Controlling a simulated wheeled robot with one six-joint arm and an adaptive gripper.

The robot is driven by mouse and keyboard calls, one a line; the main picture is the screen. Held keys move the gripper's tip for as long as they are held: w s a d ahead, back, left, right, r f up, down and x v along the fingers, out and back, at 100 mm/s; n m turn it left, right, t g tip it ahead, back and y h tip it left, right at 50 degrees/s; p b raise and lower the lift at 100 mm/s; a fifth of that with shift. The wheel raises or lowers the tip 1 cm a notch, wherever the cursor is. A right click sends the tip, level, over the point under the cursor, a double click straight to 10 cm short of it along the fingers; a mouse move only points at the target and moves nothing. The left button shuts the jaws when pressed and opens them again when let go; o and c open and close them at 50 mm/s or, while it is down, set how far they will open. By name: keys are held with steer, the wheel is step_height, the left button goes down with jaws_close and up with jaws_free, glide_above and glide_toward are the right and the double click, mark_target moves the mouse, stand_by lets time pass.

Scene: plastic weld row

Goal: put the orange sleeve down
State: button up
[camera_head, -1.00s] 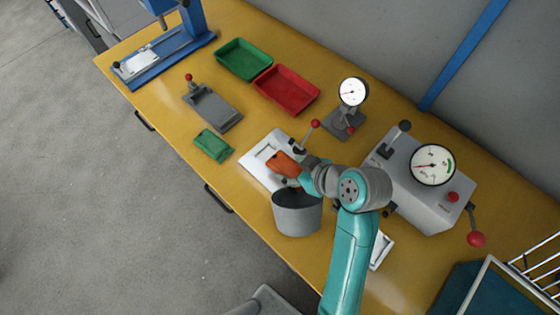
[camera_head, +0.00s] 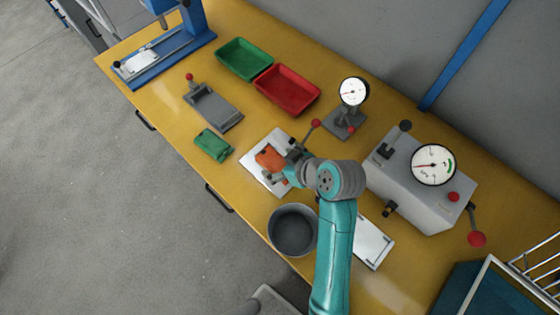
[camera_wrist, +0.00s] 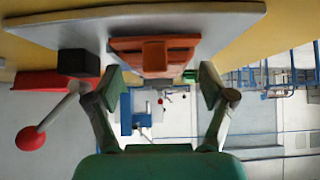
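The orange sleeve (camera_head: 269,158) appears to lie on the white plate (camera_head: 254,174) in the middle of the bench. In the wrist view the orange sleeve (camera_wrist: 155,52) is against the pale plate (camera_wrist: 60,28), just ahead of my fingers. My gripper (camera_head: 288,168) is beside the sleeve, on its right. In the wrist view my gripper (camera_wrist: 167,88) has its two fingers wide apart, with a clear gap between them and nothing visibly clamped. The sleeve's contact with the plate is partly hidden.
A grey bucket (camera_head: 294,232) stands in front of the plate. A small green block (camera_head: 212,145) is left, and a red-knobbed gauge stand (camera_head: 345,122) is behind. A grey machine with a dial (camera_head: 420,185) and a white tray (camera_head: 372,243) are right. Green and red trays (camera_head: 288,90) lie at the back.

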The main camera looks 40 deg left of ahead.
steer(key=shift+r, duration=0.15)
steer(key=v, duration=1.2)
stand_by(0.8)
